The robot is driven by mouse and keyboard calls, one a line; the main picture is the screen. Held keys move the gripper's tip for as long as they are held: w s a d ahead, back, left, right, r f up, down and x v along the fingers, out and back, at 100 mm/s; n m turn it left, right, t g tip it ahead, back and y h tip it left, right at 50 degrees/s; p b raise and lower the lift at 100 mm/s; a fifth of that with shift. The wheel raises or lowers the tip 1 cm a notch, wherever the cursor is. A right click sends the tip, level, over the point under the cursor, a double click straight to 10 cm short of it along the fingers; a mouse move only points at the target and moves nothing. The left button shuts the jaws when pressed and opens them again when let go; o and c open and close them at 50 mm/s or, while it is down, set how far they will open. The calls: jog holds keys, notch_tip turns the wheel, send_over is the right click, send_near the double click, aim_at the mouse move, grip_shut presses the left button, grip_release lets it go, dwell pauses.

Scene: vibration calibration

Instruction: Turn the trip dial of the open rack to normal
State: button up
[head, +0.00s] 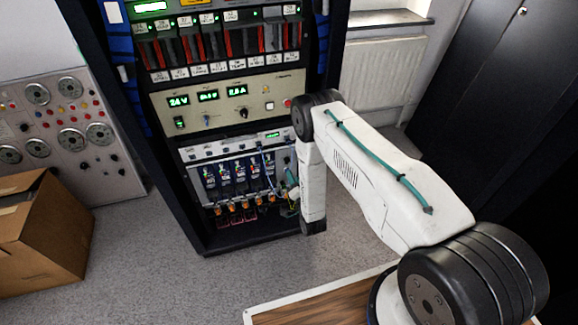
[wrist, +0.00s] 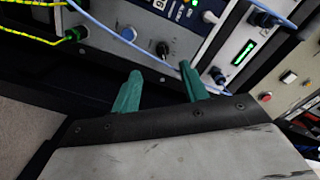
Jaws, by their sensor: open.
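The open rack (head: 205,243) stands in the middle of the head view, with stacked panels of displays, modules and knobs. A second black knob (wrist: 218,75) sits beside a green display. I cannot tell which one is the trip dial, and its marks are too small to read. My gripper (wrist: 160,70) is open, with two green fingers apart and nothing between them. Its fingertips are just below the panel's lower edge, near the first black knob.
In the head view, a cardboard box (head: 45,240) and a grey gauge panel (head: 70,130) stand left. A dark cabinet (head: 500,90) stands right.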

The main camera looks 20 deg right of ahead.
aim_at(288, 163)
jog(key=w, duration=0.7)
jog(key=shift+w+r, duration=0.15)
jog(key=shift+w, duration=0.2)
grip_shut()
